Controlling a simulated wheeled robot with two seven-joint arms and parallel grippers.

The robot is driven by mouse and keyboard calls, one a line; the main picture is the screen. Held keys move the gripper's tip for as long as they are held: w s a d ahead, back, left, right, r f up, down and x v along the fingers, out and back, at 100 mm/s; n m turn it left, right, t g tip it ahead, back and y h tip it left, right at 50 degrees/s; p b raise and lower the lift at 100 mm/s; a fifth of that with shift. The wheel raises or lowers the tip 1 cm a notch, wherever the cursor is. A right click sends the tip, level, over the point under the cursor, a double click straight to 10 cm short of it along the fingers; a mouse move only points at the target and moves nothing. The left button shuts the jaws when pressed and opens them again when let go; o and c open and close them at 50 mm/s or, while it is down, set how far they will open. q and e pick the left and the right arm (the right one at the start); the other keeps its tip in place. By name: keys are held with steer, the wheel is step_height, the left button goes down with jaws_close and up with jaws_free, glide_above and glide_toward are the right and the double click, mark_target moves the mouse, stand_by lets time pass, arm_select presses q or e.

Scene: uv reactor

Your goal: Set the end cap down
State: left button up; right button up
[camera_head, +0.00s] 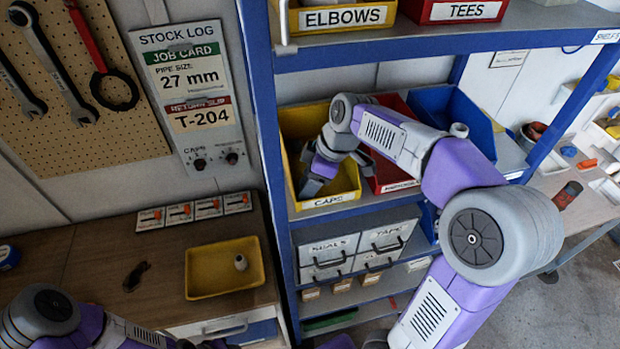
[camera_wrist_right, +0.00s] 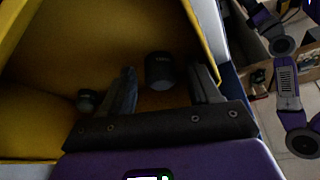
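My right gripper (camera_head: 314,174) reaches down into the yellow bin labelled CAPS (camera_head: 330,201) on the shelf. In the right wrist view, the two fingers of my right gripper (camera_wrist_right: 163,82) are apart inside the yellow bin (camera_wrist_right: 215,32). A dark cylindrical end cap (camera_wrist_right: 160,73) lies between the finger lines, with a visible gap on each side. A smaller dark round piece (camera_wrist_right: 86,100) is left of the fingers. My gripper hides the bin's contents in the head view.
A red bin (camera_head: 395,184) and a blue bin (camera_head: 446,104) stand beside the CAPS bin, with the shelf above. A yellow tray (camera_head: 205,290) on the wooden bench holds a small pale piece (camera_head: 240,262). Drawers (camera_head: 328,247) are below. The bench around the tray is mostly clear.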

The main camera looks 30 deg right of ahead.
steer(key=shift+r, duration=0.1)
steer(key=shift+r, duration=0.25)
steer(key=v, duration=0.7)
steer(key=shift+r, duration=0.1)
